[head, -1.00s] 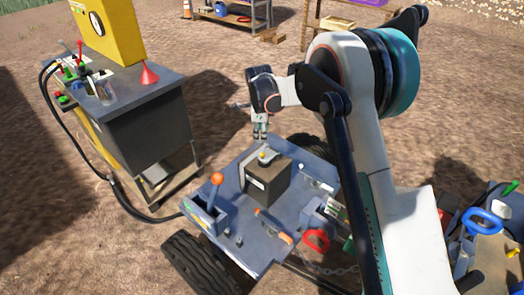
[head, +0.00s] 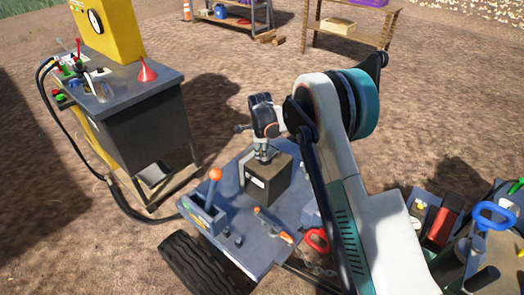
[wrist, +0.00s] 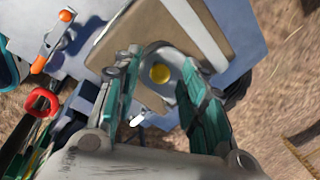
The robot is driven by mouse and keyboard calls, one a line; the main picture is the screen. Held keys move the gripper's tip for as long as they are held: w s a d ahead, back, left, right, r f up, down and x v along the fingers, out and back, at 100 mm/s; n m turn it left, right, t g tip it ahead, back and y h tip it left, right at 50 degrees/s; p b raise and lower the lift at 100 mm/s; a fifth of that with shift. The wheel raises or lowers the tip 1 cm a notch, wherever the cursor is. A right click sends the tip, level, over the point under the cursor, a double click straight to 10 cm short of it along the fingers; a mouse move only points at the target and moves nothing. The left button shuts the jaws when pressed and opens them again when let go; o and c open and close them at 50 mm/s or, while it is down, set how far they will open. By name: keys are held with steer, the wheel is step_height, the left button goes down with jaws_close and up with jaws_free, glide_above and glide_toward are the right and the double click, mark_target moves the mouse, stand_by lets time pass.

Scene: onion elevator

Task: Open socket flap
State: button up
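A dark box with a tan top (head: 268,182) stands on the blue-grey cart deck. On its top, a grey rounded piece with a yellow knob (wrist: 160,73) looks like the socket flap and appears to lie closed. In the head view my gripper (head: 263,157) points down over the box top and hides most of that piece. In the wrist view my gripper (wrist: 161,66) is open, with one green finger on each side of the grey piece. I cannot tell whether the fingers touch it.
An orange-knobbed lever (head: 215,175) stands left of the box.

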jaws_close()
stand_by(0.3)
